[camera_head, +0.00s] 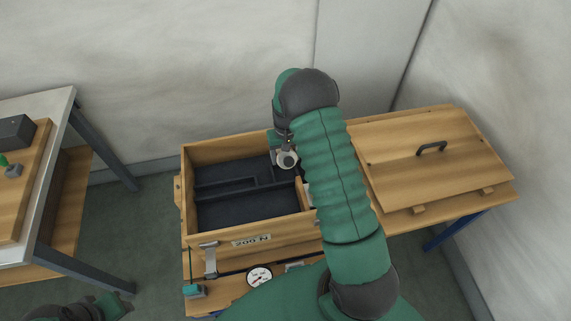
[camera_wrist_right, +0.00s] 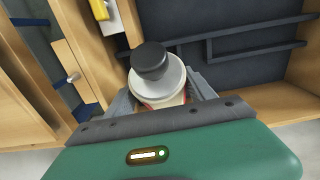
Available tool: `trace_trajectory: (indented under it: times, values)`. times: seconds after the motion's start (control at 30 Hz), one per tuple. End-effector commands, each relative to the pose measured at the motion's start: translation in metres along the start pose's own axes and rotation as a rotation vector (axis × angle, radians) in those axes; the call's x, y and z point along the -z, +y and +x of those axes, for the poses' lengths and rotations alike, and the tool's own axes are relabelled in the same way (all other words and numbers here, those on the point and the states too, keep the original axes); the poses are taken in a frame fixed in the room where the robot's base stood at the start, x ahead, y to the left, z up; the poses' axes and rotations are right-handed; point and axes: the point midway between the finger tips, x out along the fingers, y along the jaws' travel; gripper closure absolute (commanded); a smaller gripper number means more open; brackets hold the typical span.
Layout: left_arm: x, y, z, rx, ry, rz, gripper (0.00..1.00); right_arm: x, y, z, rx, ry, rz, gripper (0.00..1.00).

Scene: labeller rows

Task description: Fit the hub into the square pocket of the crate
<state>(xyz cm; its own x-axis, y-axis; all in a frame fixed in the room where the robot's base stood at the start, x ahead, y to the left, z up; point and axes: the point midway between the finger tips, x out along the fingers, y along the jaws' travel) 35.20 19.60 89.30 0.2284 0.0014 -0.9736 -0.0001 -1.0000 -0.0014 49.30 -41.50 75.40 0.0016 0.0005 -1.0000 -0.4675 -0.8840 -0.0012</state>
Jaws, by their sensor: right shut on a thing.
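The wooden crate (camera_head: 192,218) has a dark lining with raised dividers (camera_head: 230,184). My right gripper (camera_head: 284,148) is over the crate's far right part, shut on the hub. The hub (camera_head: 288,161) is a pale round piece; in the right wrist view it shows a black knob (camera_wrist_right: 152,60) on a light disc (camera_wrist_right: 160,82) between the fingers. I cannot tell how far it is above the lining. The square pocket is not clearly seen; my arm and the hub hide part of the crate. My left gripper (camera_head: 112,306) is at the bottom left edge, away from the crate, its opening unclear.
A wooden lid with a black handle (camera_head: 432,149) lies to the right of the crate. A round gauge (camera_head: 259,277) and a metal latch (camera_head: 210,260) are at the crate's front. A bench with a dark box (camera_head: 14,132) stands at left. A yellow piece (camera_wrist_right: 99,10) shows beside a crate wall.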

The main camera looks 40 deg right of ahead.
Motion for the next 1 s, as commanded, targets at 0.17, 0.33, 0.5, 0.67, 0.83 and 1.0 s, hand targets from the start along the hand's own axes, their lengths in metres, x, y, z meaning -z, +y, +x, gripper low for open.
trace_trajectory:
  times: [0.17,0.33,0.5,0.67,0.83,1.0]
  values:
    - [0.002,0.000,-0.010,0.000,0.000,0.000,0.64,-0.006,-0.016,-0.038,0.000,-0.029,-0.034,1.00]
    - [0.004,0.000,-0.019,0.000,0.000,0.000,0.64,-0.029,-0.055,-0.075,-0.006,-0.109,-0.123,1.00]
    - [0.004,0.000,-0.018,0.000,0.000,0.000,0.64,-0.057,-0.089,-0.092,-0.019,-0.181,-0.219,1.00]
    - [0.003,0.000,-0.014,0.000,0.000,0.000,0.64,-0.084,-0.112,-0.098,-0.038,-0.242,-0.318,1.00]
    - [0.002,0.000,-0.010,0.000,0.000,0.000,0.64,-0.111,-0.128,-0.097,-0.074,-0.315,-0.465,1.00]
    - [0.003,0.000,-0.013,0.000,0.000,0.000,0.64,-0.123,-0.119,-0.092,-0.159,-0.411,-0.736,1.00]
